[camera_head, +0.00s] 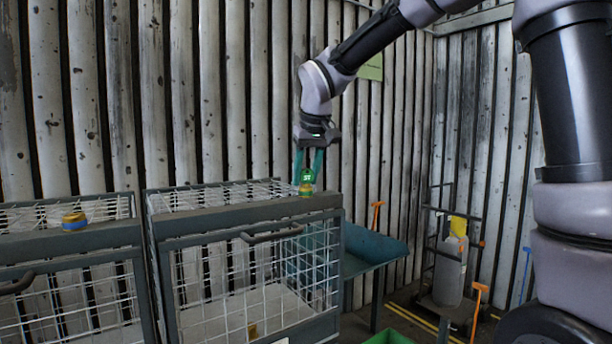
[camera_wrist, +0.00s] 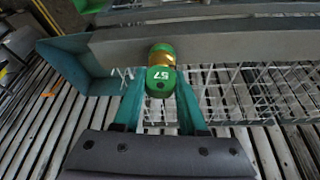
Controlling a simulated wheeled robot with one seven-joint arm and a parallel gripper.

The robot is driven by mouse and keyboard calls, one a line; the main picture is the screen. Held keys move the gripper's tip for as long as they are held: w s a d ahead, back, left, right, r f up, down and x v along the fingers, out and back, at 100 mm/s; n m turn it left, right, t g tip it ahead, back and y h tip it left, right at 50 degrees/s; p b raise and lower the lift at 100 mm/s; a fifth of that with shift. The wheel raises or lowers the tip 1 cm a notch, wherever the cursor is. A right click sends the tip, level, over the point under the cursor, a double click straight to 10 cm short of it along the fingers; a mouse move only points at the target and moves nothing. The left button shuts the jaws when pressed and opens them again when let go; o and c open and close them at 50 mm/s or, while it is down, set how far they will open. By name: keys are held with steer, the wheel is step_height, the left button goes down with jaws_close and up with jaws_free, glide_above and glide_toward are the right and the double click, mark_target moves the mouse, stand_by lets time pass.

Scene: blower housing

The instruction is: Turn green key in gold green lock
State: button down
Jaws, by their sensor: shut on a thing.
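The green key (camera_head: 307,176), marked 57 in the wrist view (camera_wrist: 160,80), is between the teal fingers of my gripper (camera_head: 308,168). My gripper is shut on it, pointing down. The gold and green lock (camera_head: 306,190) sits on the top front bar of the right wire cage, near its right corner. The key is at the top of the lock and appears to touch it; how deep it sits is hidden. In the wrist view the lock (camera_wrist: 161,56) shows just beyond the key, in line with it.
A gold and blue lock (camera_head: 74,221) sits on the left cage's bar (camera_head: 60,240). The right cage (camera_head: 240,233) has a handle on its front. A teal tray table (camera_head: 375,245) stands to its right. A cart with a grey cylinder (camera_head: 449,270) is farther right.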

steer(key=shift+m+h, duration=0.5)
steer(key=shift+m, duration=0.8)
